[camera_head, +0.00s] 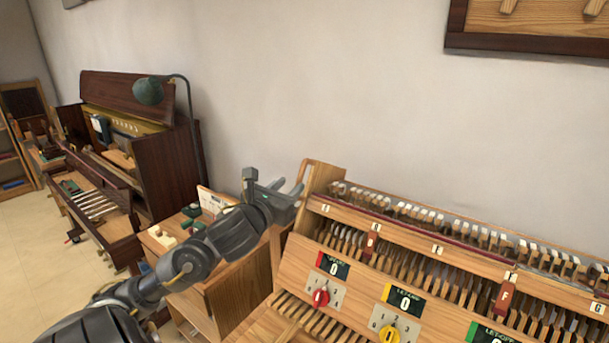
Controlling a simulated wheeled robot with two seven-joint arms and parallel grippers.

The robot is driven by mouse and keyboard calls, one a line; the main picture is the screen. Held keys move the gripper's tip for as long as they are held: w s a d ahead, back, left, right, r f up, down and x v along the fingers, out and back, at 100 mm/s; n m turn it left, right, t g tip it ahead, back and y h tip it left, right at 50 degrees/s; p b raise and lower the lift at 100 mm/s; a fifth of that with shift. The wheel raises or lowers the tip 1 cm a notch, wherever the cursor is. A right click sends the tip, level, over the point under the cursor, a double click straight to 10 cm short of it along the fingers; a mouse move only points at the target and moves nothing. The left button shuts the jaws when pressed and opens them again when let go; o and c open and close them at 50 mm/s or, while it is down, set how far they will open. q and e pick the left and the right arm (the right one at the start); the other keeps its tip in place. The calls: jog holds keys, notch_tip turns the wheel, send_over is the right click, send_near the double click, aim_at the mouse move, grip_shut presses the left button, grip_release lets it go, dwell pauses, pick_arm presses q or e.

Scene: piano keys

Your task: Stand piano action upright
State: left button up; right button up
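The piano action (440,243) is a long wooden frame with rows of hammers and white-tipped parts, filling the lower right. It slopes down to the right, and its lower part is cut off by the picture edge. Its upper left end has a raised wooden side piece (322,177). My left gripper (290,188) is by that end, its two dark fingers apart with nothing seen between them. Whether a finger touches the wood I cannot tell. My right gripper is not in view.
The frame carries dials, including a red knob (320,298) and a yellow knob (389,334). A wooden cabinet (222,291) with small items stands behind my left arm. An upright piano (166,170) with a green lamp (148,91) is at the left. Floor (35,255) shows far left.

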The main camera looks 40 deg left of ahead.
aim_at(300, 175)
pick_arm(q)
jog(key=shift+w+a+f+b, duration=0.15)
jog(key=shift+w+a+b, duration=0.2)
jog(key=shift+w+b, duration=0.4)
jog(key=shift+w+a, duration=0.1)
jog(key=shift+a, duration=0.05)
jog(key=p+x, duration=0.1)
jog(key=x, duration=0.5)
jog(key=shift+w+r+p, duration=0.2)
jog(key=shift+w+p, duration=0.1)
jog(key=shift+p, duration=0.05)
jog(key=shift+w+a+f, duration=0.1)
jog(key=shift+w+a, duration=0.05)
jog(key=shift+w, duration=0.4)
jog(key=shift+c, duration=0.2)
jog(key=c, duration=0.7)
grip_shut()
